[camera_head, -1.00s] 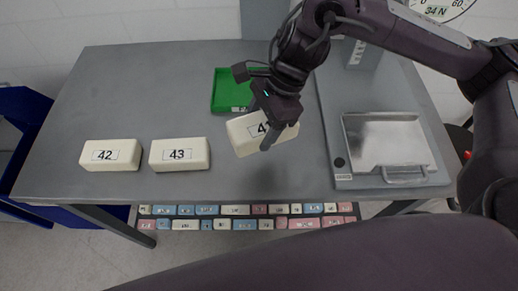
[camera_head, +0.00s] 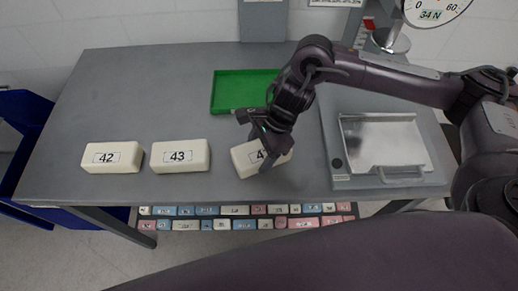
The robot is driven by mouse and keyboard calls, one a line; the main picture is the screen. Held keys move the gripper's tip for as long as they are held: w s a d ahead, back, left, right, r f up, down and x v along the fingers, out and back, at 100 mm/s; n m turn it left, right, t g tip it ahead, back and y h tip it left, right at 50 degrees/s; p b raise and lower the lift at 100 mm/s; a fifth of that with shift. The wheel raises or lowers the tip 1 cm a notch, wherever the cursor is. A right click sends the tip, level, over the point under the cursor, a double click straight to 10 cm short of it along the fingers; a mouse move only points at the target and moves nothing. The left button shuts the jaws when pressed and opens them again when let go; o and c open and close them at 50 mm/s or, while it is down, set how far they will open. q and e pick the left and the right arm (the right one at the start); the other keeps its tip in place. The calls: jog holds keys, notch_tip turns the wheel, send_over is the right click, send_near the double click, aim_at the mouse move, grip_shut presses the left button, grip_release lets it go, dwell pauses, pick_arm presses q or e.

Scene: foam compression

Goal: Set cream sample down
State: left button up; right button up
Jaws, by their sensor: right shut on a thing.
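A cream foam block (camera_head: 247,165), its label showing "4" with the rest hidden, is near the table's front, right of the other blocks. My right gripper (camera_head: 262,150) is shut on this block from above; one finger covers part of its label. The block looks tilted in the picture and at or close to the table top; I cannot tell whether it touches. A cream block labelled 42 (camera_head: 112,168) and one labelled 43 (camera_head: 180,168) lie to its left in a row. My left gripper is not in view.
A green tray (camera_head: 232,107) lies behind the held block. A metal plate with a handle (camera_head: 385,150) sits on the right of the grey table (camera_head: 150,90). A gauge (camera_head: 432,10) reads 34 N. Pink, blue and cream samples fill a rack (camera_head: 235,222) below the front edge.

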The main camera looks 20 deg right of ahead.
aim_at(260, 149)
jog(key=shift+f, duration=0.15)
jog(key=o, duration=1)
jog(key=shift+c, duration=0.2)
jog(key=shift+r, duration=0.4)
jog(key=b+v, duration=0.1)
jog(key=v, duration=0.3)
jog(key=shift+w+d+r, duration=0.1)
jog(key=shift+w+d, duration=0.05)
jog(key=shift+d, duration=0.05)
jog(key=v, duration=0.6)
jog(key=shift+r, duration=0.2)
jog(key=shift+d+r, duration=0.25)
jog(key=shift+r, duration=0.15)
